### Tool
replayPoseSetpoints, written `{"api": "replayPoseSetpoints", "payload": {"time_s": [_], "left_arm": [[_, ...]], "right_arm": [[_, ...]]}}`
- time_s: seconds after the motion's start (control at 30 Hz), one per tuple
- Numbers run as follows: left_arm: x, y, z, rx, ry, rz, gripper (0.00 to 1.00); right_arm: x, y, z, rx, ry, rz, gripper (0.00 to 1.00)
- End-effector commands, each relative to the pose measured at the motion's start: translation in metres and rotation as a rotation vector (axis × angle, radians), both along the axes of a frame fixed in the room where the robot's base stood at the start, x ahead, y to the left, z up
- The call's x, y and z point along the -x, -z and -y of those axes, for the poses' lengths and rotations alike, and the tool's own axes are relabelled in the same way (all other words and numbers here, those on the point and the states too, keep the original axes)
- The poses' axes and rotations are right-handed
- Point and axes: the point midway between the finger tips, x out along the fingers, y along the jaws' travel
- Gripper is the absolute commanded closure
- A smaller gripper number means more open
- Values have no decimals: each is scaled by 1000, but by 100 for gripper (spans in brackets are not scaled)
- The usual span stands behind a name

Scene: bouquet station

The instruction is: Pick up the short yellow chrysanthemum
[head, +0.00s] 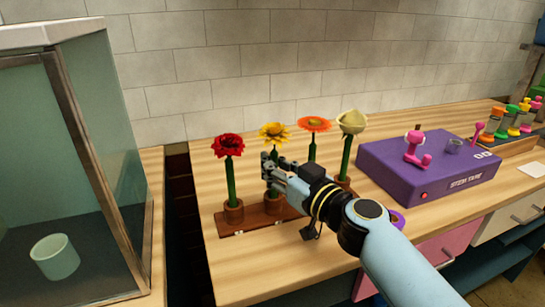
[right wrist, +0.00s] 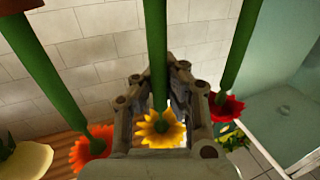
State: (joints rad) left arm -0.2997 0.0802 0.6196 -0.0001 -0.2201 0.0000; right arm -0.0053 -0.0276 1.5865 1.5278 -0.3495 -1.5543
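The yellow chrysanthemum (head: 273,132) stands upright in a small brown holder (head: 275,204) on a dark wooden rack (head: 254,219). My right gripper (head: 268,172) is at its stem, below the bloom, and hides part of the stem. In the right wrist view, which looks upside down, the yellow bloom (right wrist: 160,129) and its green stem lie between the two spread fingers (right wrist: 165,92). The fingers look open, with gaps beside the stem; contact cannot be told. My left gripper is not in view.
A red flower (head: 228,145) stands left of the yellow one; an orange flower (head: 314,124) and a cream flower (head: 351,121) stand right. A purple stem tape machine (head: 415,180) is further right. A glass case (head: 85,170) with a pale cup (head: 55,257) is left.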

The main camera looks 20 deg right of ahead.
Motion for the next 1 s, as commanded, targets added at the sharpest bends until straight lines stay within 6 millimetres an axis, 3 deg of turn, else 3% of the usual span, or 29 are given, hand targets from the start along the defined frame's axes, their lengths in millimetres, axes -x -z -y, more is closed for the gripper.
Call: {"api": "replayPoseSetpoints", "payload": {"time_s": [0.27,0.8,1.0], "left_arm": [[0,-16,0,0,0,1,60],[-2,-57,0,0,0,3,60],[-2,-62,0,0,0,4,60]], "right_arm": [[0,-33,0,2,1,3,100],[0,-146,0,1,0,5,100],[0,-173,0,0,0,3,100]]}}
